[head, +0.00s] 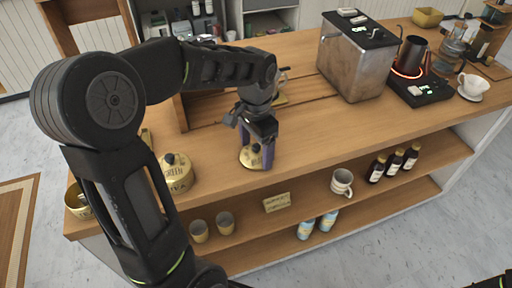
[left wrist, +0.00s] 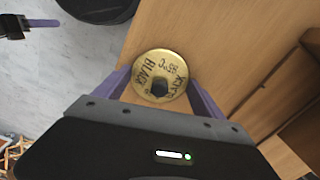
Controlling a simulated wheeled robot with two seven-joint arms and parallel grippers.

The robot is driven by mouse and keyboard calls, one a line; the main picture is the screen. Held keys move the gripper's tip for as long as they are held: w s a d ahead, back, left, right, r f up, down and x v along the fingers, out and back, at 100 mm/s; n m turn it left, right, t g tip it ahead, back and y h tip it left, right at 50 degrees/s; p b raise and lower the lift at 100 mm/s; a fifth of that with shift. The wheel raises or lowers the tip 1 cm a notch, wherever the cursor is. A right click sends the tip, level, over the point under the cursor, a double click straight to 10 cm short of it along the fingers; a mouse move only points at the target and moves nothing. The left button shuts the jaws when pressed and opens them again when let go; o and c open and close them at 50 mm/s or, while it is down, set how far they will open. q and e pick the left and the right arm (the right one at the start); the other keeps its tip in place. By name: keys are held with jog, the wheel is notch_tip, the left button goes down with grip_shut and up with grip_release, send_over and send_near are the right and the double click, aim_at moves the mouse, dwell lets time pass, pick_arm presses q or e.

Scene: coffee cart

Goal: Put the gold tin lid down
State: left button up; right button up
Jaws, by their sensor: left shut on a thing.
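The gold tin lid (left wrist: 174,65) is a round disc with black lettering and a black knob; the wrist view shows it face-on between my purple fingers. In the head view the lid (head: 249,158) shows low between the fingers, over the front part of the wooden counter. My left gripper (head: 257,153) points down and is shut on the lid. Whether the lid touches the counter I cannot tell. A gold tin marked green (head: 177,176) with a black knob stands to the left. My right gripper (left wrist: 40,23) shows partly at the wrist view's upper left.
A gold bowl-like tin (head: 77,201) sits at the counter's left end. A steel machine (head: 356,62), a black kettle (head: 411,56) and a white cup (head: 472,83) stand at the right. The counter (head: 320,128) right of the gripper is clear. Cups and bottles fill the lower shelf.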

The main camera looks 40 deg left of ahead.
aim_at(256, 146)
pick_arm(q)
jog(key=shift+f, duration=0.1)
jog(key=shift+f, duration=0.15)
jog(key=o, duration=1.3)
notch_tip(256, 146, up, 13)
jog(key=shift+f+p, duration=0.2)
jog(key=shift+p, duration=0.1)
jog(key=shift+f, duration=0.1)
